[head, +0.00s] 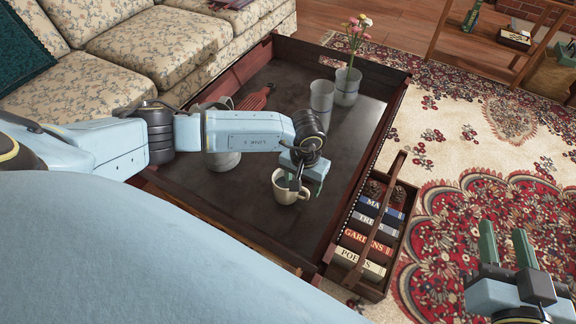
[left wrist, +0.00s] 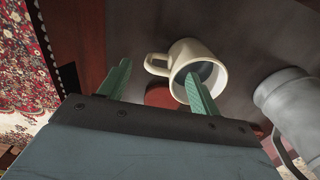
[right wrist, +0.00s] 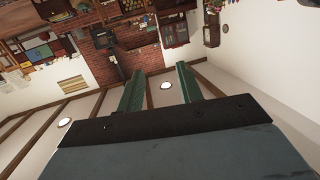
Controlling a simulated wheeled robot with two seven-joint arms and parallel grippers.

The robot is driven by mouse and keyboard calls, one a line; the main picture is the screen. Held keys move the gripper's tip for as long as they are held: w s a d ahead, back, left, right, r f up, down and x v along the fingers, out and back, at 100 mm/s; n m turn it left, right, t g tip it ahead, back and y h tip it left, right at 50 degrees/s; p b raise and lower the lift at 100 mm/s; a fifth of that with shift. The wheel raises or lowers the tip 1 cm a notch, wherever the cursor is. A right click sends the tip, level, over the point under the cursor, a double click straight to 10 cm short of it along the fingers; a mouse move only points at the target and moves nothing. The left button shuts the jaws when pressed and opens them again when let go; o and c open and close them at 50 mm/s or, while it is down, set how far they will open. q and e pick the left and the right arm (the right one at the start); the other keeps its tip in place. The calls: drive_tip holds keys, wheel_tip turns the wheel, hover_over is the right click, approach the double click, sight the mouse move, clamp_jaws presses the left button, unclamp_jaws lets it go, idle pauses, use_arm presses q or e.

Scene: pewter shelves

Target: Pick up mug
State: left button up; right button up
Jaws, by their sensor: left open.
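A cream mug (head: 284,193) stands on the dark tray table's surface, partly covered by my left gripper (head: 308,176) in the head view. In the left wrist view the mug (left wrist: 182,58) opens toward the camera, its handle on the left. My left gripper (left wrist: 158,70) is open. One finger overlaps the mug's opening and the other is left of the handle, so the handle shows between them. I cannot tell whether either finger touches it. My right gripper (head: 503,232) is open and empty over the rug; its fingers (right wrist: 160,70) are apart in the right wrist view.
The table (head: 299,66) has raised wooden sides. A grey jug (left wrist: 287,100) stands near the mug. Grey vessels (head: 321,97), a flower vase (head: 347,86) and a red item (head: 254,100) stand farther back. A book caddy (head: 383,292) sits right of the table; a sofa (head: 160,47) is behind left.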

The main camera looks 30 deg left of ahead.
sight(303, 198)
use_arm(q)
drive_tip(key=shift+f, duration=0.65)
drive_tip(key=f+b, duration=0.1)
drive_tip(key=f, duration=0.1)
drive_tip(key=f+b, duration=0.1)
drive_tip(key=shift+w+f+b, duration=0.2)
drive_tip(key=shift+f+b, duration=0.1)
drive_tip(key=shift+f, duration=0.65)
use_arm(e)
wheel_tip(303, 198, up, 10)
drive_tip(key=s+a+t+y, duration=0.1)
drive_tip(key=s+t+y, duration=0.1)
drive_tip(key=t, duration=0.5)
drive_tip(key=shift+t+y, duration=0.3)
use_arm(q)
drive_tip(key=shift+c, duration=0.4)
drive_tip(key=shift+r, duration=0.1)
drive_tip(key=c, duration=1.2)
